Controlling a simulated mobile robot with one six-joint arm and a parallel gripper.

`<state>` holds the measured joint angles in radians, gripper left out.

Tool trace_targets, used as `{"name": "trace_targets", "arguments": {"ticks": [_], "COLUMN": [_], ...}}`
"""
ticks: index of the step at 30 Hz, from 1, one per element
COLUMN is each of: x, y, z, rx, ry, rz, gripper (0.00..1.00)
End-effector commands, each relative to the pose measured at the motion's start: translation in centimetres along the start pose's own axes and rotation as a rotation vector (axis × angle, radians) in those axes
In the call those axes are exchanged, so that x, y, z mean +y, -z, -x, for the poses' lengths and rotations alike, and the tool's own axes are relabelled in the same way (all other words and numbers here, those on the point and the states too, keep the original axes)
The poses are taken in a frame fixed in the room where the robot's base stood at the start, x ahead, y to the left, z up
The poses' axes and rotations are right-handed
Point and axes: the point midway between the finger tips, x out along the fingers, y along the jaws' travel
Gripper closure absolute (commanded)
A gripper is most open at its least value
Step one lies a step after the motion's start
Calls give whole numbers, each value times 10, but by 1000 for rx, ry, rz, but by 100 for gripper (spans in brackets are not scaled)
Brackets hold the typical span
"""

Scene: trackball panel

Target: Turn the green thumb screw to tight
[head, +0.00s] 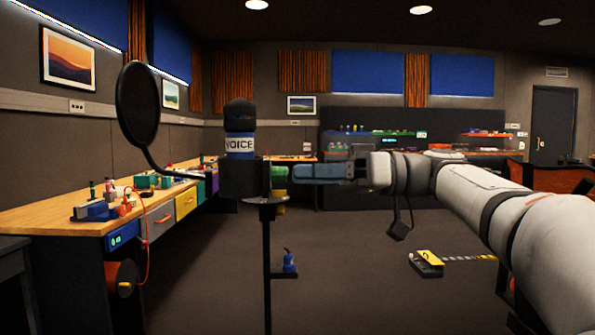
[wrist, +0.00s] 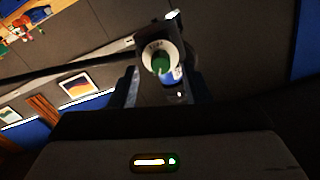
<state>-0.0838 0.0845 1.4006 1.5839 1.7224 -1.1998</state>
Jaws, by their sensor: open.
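The green thumb screw (head: 280,173) is on the right side of the microphone's holder, at the top of a black stand. In the wrist view the green thumb screw (wrist: 161,64) sits inside a pale ring with small lettering that I cannot read clearly.
A round pop filter (head: 138,103) on a curved arm stands left of the microphone. A yellow piece (head: 279,197) sits below the screw. A wooden workbench (head: 60,217) runs along the left. A yellow-and-black floor box (head: 428,263) lies at right. The floor between is mostly clear.

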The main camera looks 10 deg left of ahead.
Motion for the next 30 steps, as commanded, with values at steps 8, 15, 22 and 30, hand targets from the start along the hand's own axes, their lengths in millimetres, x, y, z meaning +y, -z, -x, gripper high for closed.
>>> {"name": "trace_targets", "arguments": {"ticks": [8,15,22,30], "x": [0,0,0,-7], "y": [2,0,1,0], "z": [44,52,52,47], "rx": [1,0,-5,-151], "ry": [-3,0,-5,-213], "rz": [-1,0,-8,-311], "gripper": [57,57,57,57]}}
